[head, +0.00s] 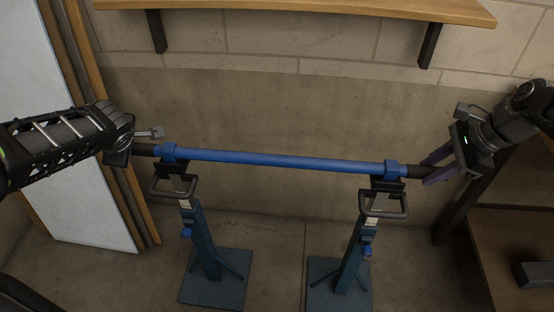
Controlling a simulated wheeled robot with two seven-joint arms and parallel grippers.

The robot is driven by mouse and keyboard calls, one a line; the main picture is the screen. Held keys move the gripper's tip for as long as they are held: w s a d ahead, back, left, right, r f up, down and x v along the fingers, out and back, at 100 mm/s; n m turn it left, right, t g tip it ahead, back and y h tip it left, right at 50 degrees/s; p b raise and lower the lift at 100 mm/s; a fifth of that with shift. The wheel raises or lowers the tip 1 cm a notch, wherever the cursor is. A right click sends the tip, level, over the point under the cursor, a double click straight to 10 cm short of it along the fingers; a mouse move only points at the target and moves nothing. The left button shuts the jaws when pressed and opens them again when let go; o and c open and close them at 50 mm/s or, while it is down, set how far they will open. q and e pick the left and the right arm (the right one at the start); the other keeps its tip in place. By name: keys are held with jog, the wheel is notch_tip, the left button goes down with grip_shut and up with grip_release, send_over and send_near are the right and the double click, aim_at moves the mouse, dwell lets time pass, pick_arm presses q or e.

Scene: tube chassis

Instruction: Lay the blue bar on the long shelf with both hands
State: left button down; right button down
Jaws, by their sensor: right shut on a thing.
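The blue bar (285,160) lies roughly level across two blue stands, with black ends sticking out past blue collars. My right gripper (432,167), with purple fingers, is shut on the bar's black right end. My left gripper (138,143) is at the black left end. Its fingers look apart, one showing just above the bar end; whether they touch the bar cannot be told. The long wooden shelf (300,8) is on the wall above and behind the bar, cut off by the top edge of the picture.
The left stand (205,240) and right stand (352,245) have cradles, loop handles and flat floor plates. Black brackets (429,46) hold the shelf. White and wooden panels (60,130) lean at the left. A wooden bench (510,240) stands at the right. The wall between bar and shelf is bare.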

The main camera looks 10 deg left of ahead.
pick_arm(q)
jog(key=shift+r, duration=0.2)
pick_arm(e)
jog(key=shift+r, duration=0.2)
